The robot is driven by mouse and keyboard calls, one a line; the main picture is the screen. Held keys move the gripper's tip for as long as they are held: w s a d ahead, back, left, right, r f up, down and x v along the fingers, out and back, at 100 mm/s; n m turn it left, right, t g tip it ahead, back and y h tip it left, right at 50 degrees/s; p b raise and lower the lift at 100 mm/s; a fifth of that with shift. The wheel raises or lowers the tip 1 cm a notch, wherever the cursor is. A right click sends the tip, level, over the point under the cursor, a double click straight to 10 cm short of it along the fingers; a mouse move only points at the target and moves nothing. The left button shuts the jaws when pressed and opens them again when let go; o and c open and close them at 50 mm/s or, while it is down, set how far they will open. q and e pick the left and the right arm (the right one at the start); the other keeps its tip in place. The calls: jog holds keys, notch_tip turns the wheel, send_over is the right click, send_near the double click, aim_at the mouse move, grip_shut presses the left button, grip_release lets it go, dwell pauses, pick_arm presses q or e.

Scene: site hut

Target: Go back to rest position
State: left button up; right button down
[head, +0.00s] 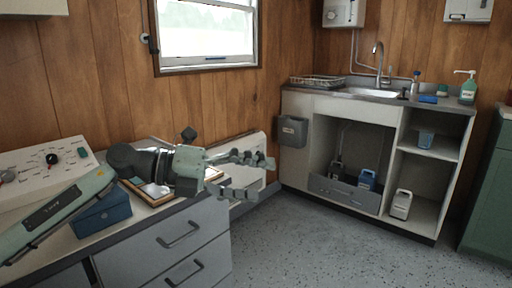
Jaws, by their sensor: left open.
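My left gripper (252,175) reaches in from the left over the front right corner of the drawer cabinet. Its fingers are spread apart, with nothing between them, and point right toward the room. My left arm crosses above a blue box (103,214) and a framed board (150,190) on the cabinet top, hiding part of both. My right gripper is not in view.
The grey drawer cabinet (176,249) stands at the lower left, with a control panel (40,168) at its back. A sink unit (350,109) with open shelves stands at the far wall. A green cabinet (490,200) is at the right. The speckled floor (320,243) between is clear.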

pick_arm(q)
jog(key=w+a+r+n+t+h, duration=0.25)
jog(key=r+n+t, duration=0.25)
jog(key=n+t, duration=0.85)
jog(key=s+a+f+n+y, duration=0.2)
jog(key=a+f+n+y, duration=1.5)
jog(key=n+y, duration=0.15)
jog(key=s+a+f+n+g+y, duration=0.1)
jog(key=s+a+f+n+g, duration=0.4)
jog(key=s+f, duration=0.75)
jog(key=s+a+f+g, duration=0.1)
jog(key=s+f+g, duration=0.35)
jog(key=s, duration=0.35)
jog(key=s+a+f+g, duration=0.2)
jog(key=s+f+g, duration=0.3)
jog(key=s, duration=0.4)
notch_tip(320, 180, down, 9)
jog(key=w+t+p, duration=0.1)
jog(key=w+p, duration=0.2)
jog(key=p, duration=0.1)
jog(key=shift+d+f, duration=0.15)
jog(key=shift+d, duration=0.25)
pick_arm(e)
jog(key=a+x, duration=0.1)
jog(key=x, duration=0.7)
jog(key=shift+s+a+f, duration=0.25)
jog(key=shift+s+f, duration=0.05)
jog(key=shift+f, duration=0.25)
